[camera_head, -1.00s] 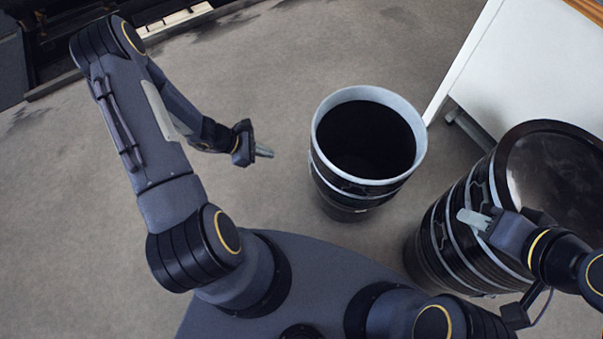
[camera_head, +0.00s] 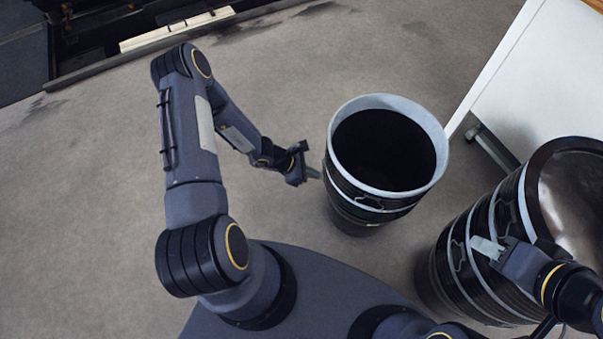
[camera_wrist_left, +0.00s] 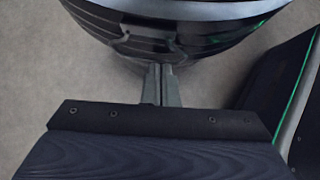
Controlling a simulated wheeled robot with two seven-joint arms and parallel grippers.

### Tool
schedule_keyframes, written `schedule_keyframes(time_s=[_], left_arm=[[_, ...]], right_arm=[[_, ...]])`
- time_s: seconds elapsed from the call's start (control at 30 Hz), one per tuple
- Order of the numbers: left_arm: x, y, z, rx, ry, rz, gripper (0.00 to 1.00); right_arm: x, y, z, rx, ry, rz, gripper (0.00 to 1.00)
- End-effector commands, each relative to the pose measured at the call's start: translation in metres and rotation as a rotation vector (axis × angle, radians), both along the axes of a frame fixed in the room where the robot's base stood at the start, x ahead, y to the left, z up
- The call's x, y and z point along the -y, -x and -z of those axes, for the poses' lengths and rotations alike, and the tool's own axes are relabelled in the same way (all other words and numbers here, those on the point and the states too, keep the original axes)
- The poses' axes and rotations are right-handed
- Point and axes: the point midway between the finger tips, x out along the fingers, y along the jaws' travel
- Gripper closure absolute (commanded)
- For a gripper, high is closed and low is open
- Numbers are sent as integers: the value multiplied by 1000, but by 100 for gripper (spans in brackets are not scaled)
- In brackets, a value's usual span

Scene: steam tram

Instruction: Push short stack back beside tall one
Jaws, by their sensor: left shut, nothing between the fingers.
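The short stack (camera_head: 370,201) is black buckets with a pale rim and an open, dark top, standing upright on the floor in the middle of the head view. The tall stack (camera_head: 455,255) of black buckets with pale bands stands at the right. The two stacks are apart. My left gripper (camera_head: 316,173) is shut and empty at the left side of the short stack. In the left wrist view its fingertips (camera_wrist_left: 160,72) meet the outline of the short stack's wall (camera_wrist_left: 170,40); contact is unclear. My right gripper (camera_head: 487,247) is in front of the tall stack's side.
A white cabinet or table (camera_head: 545,75) stands behind the stacks at the upper right, with a leg and caster below it. A dark structure with a pale strip (camera_head: 180,28) lies at the upper left. The grey floor (camera_head: 90,200) is clear at the left.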

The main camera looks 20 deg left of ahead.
Motion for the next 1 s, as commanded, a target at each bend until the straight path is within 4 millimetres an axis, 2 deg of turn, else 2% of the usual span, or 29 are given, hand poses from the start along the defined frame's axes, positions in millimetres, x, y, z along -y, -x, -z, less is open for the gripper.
schedule_keyframes(time_s=[0.43,0.53,0.67,0.9,1.0], left_arm=[[5,-3,0,0,1,0,100],[15,-8,2,2,1,2,100],[45,-24,5,5,5,8,100],[109,-59,5,8,2,11,100],[134,-73,3,7,4,10,100]], right_arm=[[0,0,2,0,0,0,64],[0,0,8,0,0,0,64],[0,0,27,0,0,0,64],[0,0,63,0,0,0,64],[0,0,71,0,0,0,64]])
